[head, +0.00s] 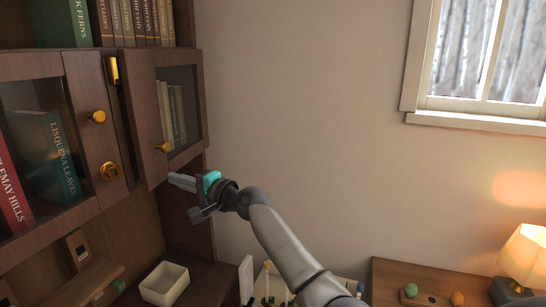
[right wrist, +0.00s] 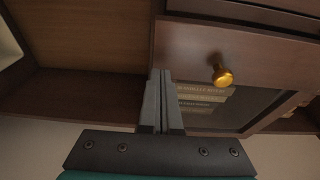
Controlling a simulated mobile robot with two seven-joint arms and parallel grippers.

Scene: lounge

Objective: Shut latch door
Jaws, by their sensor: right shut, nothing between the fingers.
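The latch door (head: 170,115) is a brown wooden cabinet door with a glass pane and a small brass knob (head: 163,147). It stands slightly ajar, with a dark gap along its left edge. My right gripper (head: 182,181) is shut and empty, just below the door's lower edge. In the right wrist view the closed fingers (right wrist: 161,100) lie beside the door (right wrist: 190,50) and its knob (right wrist: 220,75); I cannot tell whether they touch it. My left gripper is out of view.
A second glass door (head: 85,140) with a brass knob and books behind it is at the left. A white square bowl (head: 164,283) stands on the lower shelf. A lamp (head: 524,255) stands on a side table at right.

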